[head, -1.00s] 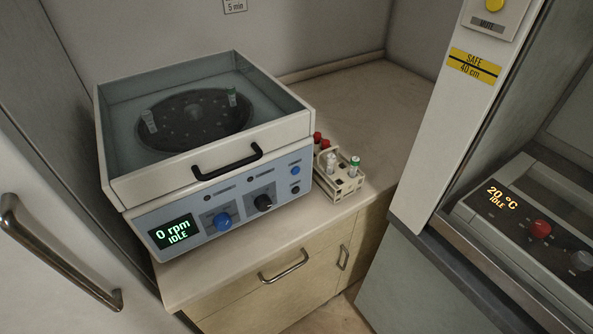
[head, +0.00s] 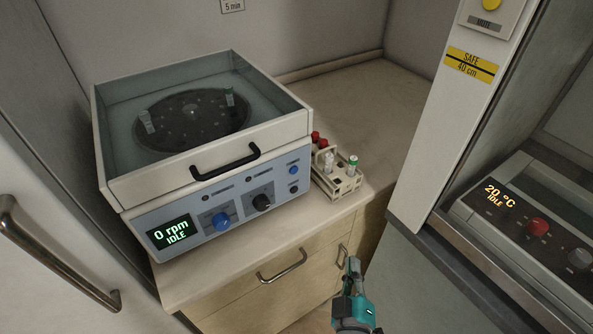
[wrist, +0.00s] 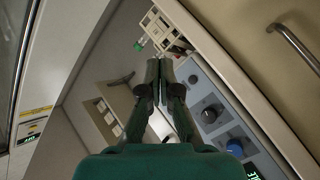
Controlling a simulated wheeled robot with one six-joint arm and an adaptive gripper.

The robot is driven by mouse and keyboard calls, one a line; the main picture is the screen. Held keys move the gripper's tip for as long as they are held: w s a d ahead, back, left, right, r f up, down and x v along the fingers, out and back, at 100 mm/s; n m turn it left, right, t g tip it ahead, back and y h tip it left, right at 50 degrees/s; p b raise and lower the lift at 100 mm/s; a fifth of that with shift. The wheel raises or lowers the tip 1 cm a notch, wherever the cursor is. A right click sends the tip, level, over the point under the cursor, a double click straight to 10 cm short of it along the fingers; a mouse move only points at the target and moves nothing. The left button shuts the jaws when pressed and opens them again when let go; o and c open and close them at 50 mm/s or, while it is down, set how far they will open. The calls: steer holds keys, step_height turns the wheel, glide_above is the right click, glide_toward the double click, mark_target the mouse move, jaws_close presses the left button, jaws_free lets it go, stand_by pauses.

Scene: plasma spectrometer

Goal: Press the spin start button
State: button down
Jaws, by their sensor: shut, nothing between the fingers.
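The centrifuge (head: 130,185) stands on the counter with its lid shut and two tubes in the rotor under the clear cover. Its display (head: 172,233) reads 0 rpm, IDLE. The labels are too small to read. My gripper (head: 353,265) is shut and empty, in front of the cabinet, right of and below the panel, touching nothing. In the wrist view, the fingertips (wrist: 165,63) point up, with the panel's black knob (wrist: 210,113) to their right.
A tube rack (head: 340,182) stands right of the centrifuge. A drawer handle (head: 283,267) juts out below the counter. A white post (head: 435,150) and a heater unit (head: 530,220) reading 20 °C, IDLE are at the right. The counter behind the rack is clear.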

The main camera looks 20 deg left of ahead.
mark_target(294, 170)
steer(key=w+a+r+t+h, duration=0.1)
steer(key=w+a+r, duration=0.5)
steer(key=a+r, duration=0.2)
step_height(294, 170, up, 2)
steer(key=shift+r+t, duration=0.1)
steer(key=shift+t, duration=0.3)
steer(key=shift+w+a, duration=0.1)
steer(key=shift+a, duration=0.05)
steer(key=w+a, duration=0.5)
steer(key=a, duration=0.1)
steer(key=shift+w+a, duration=0.25)
steer(key=shift+w, duration=0.05)
steer(key=shift+w+a, duration=0.1)
steer(key=shift+a, duration=0.05)
stand_by(1.1)
steer(key=shift+w+a, duration=0.15)
steer(key=shift+a, duration=0.05)
